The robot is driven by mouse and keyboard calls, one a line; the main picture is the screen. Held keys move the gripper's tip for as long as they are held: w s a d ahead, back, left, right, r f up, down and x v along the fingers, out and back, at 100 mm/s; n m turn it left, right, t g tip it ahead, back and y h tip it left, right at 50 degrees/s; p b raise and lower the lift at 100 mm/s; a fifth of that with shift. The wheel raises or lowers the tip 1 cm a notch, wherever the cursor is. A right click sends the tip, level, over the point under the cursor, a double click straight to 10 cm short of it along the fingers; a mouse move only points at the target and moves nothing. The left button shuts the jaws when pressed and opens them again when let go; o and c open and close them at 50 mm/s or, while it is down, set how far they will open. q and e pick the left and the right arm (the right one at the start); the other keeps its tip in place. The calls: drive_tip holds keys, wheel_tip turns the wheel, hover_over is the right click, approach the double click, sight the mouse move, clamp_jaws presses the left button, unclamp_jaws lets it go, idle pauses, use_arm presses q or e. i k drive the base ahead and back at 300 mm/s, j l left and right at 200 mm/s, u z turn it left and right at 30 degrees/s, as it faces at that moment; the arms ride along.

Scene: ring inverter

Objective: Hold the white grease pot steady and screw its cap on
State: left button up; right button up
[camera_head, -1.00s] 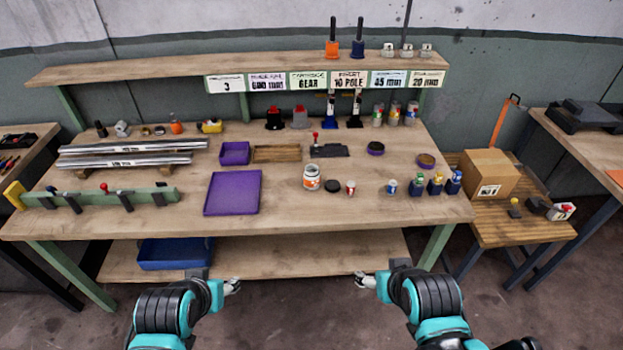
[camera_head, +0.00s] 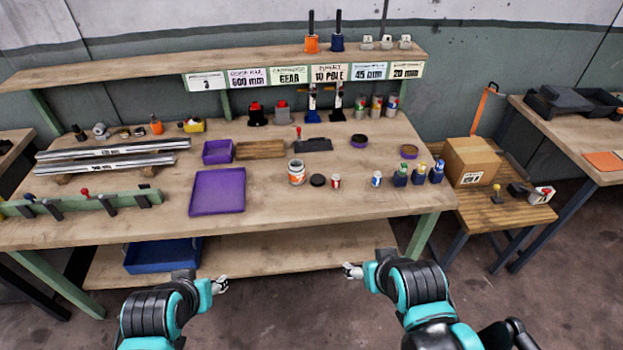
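The white grease pot (camera_head: 296,173) with an orange label stands upright on the workbench, right of the purple tray. A flat black disc (camera_head: 317,180), which looks like its cap, lies on the bench just to the right of the pot, apart from it. My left gripper (camera_head: 221,285) is in front of the bench, below the top's front edge, far from the pot. My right gripper (camera_head: 350,271) is likewise in front of the bench, lower right of the pot. Both grippers are small in view and touch nothing visible; their finger opening is too small to tell.
A small red-and-white container (camera_head: 336,181) stands right of the cap, with small bottles (camera_head: 377,179) farther right. The purple tray (camera_head: 218,192) lies to the left. A black fixture with a red knob (camera_head: 313,145) stands behind. The bench front before the pot is clear.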

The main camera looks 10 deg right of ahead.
sight(297, 177)
drive_tip(key=i+l, duration=1.15)
drive_tip(key=i, duration=0.15)
drive_tip(key=u, duration=1.25)
